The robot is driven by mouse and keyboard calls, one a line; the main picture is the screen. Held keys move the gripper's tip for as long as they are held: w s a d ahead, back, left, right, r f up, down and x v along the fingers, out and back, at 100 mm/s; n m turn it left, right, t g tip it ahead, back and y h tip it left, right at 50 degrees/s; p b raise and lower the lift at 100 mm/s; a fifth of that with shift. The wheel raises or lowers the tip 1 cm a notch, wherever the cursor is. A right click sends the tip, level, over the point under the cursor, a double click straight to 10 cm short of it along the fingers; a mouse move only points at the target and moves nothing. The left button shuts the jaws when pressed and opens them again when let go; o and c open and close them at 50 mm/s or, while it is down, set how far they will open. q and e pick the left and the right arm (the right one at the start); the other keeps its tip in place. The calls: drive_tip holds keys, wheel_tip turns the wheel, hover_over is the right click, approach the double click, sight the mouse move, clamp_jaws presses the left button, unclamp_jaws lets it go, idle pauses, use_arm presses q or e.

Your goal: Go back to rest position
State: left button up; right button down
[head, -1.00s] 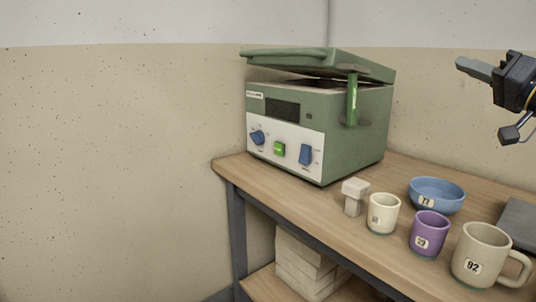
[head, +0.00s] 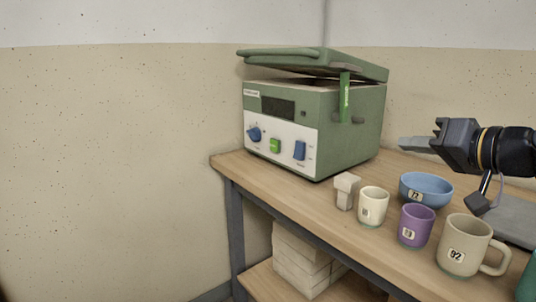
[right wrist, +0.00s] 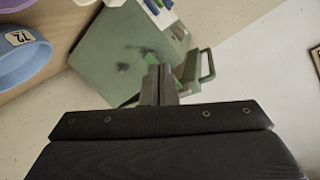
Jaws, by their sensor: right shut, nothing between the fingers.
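My right gripper (head: 414,144) comes in from the right in the head view, above the back of the table and behind the blue bowl. Its fingers point left, toward the green kiln, and are apart from it. In the right wrist view the fingers (right wrist: 160,84) are together with nothing between them, and the kiln shows beyond them. The green kiln (head: 350,130) stands at the far end of the table with its lid (head: 320,63) tilted partly open. My left gripper is not in view.
On the wooden table (head: 285,190) stand a pale block-shaped piece (head: 345,190), a cream cup (head: 372,206), a purple cup (head: 415,226), a beige mug (head: 463,248) marked 92 and a blue bowl (head: 426,190). A grey slab (head: 515,222) lies at right.

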drive_tip(key=s+a+f+g+h, duration=0.1)
drive_tip(key=s+a+f+g, duration=0.15)
drive_tip(key=s+f, duration=0.8)
drive_tip(key=s+a+f+g+h, duration=0.1)
drive_tip(key=s+f+g+h, duration=0.15)
drive_tip(key=s+f, duration=0.75)
drive_tip(key=s+a+f+g+h, duration=0.1)
drive_tip(key=s+a+f+g, duration=0.35)
drive_tip(key=f, duration=1.05)
wheel_tip(320, 180, up, 39)
drive_tip(key=s+d+t+p, duration=0.1)
drive_tip(key=d+p, duration=0.1)
drive_tip(key=p, duration=3.6)
drive_tip(key=shift+d+f+m+t, duration=0.2)
drive_tip(key=shift+m+t, duration=0.1)
drive_tip(key=shift+t, duration=0.05)
